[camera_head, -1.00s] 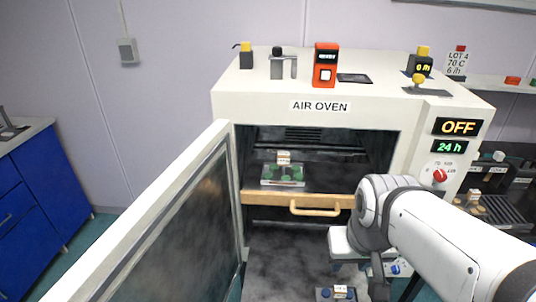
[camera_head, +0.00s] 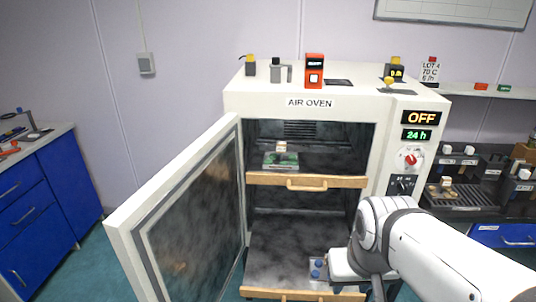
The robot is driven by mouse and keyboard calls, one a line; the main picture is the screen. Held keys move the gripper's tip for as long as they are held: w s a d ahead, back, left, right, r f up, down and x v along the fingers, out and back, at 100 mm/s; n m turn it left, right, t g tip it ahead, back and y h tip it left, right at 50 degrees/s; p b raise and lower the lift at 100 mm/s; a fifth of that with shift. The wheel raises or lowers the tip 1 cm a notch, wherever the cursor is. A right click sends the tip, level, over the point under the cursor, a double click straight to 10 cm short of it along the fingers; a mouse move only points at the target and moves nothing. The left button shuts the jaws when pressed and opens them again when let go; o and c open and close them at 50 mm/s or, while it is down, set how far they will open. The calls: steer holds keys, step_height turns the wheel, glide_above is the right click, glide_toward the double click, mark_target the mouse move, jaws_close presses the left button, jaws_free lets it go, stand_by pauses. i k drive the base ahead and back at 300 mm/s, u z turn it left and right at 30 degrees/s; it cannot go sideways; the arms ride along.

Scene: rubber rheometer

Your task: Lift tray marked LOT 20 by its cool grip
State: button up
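The air oven (camera_head: 309,104) stands open, its door (camera_head: 190,215) swung out to the left. On its upper shelf (camera_head: 345,181) sits a small tray (camera_head: 281,160) with green pieces and a pale tag on top. A second tray (camera_head: 318,268) with blue round pieces lies on the lower shelf (camera_head: 285,250), partly hidden by my arm. I cannot read a lot number on either tray. My arm reaches in from the lower right, in front of the oven's right side. My gripper's fingertips are hidden behind my wrist or below the picture.
The oven display (camera_head: 421,118) reads OFF, with 24 h below. Several small devices, including a red one (camera_head: 314,71), stand on the oven top. A black rack (camera_head: 465,196) with another tagged tray is at right. Blue cabinets (camera_head: 45,205) stand at left.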

mark_target(280, 159)
steer(key=z, duration=0.15)
steer(key=i, duration=0.9)
steer(key=u, duration=0.05)
